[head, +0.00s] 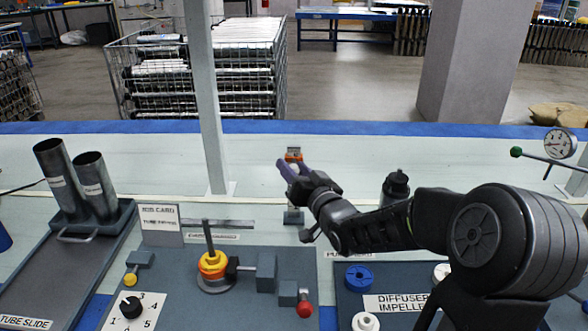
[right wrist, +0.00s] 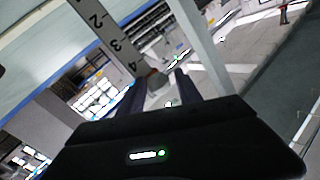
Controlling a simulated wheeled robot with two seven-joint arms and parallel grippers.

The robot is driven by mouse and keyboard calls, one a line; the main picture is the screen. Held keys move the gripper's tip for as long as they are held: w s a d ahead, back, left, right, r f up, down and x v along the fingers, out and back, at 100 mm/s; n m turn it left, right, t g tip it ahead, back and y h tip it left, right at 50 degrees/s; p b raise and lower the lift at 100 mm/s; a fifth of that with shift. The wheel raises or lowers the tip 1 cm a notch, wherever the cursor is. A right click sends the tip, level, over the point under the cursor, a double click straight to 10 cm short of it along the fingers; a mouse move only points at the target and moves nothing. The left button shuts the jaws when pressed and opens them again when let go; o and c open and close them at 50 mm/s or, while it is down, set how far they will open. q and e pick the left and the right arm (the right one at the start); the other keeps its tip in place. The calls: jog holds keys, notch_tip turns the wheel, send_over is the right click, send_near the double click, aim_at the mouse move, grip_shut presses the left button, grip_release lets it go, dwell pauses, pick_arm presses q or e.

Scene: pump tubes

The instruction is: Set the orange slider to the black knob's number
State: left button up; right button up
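The orange slider (head: 294,156) sits high on an upright post behind the grey panel, largely hidden by my right gripper. In the right wrist view, a white scale (right wrist: 112,42) shows 2, 3 and 4, with a bit of orange (right wrist: 152,73) near the 4. My right gripper (head: 288,170) is at the slider, its dark fingers apart on either side of a pale knob (right wrist: 159,88); gaps seem to show beside it. The black knob (head: 130,307) is on a white numbered dial at the lower left; its pointing direction is hard to read. My left gripper is out of view.
A yellow ring stack on a rod (head: 212,264) and a red knob (head: 304,309) are on the panel. Two metal tubes (head: 95,182) stand at left. A pale upright post (head: 205,100) rises behind the panel. A black bottle (head: 396,185) stands behind my right arm.

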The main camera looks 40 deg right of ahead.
grip_shut()
jog(key=shift+a, duration=0.15)
dwell(0.9)
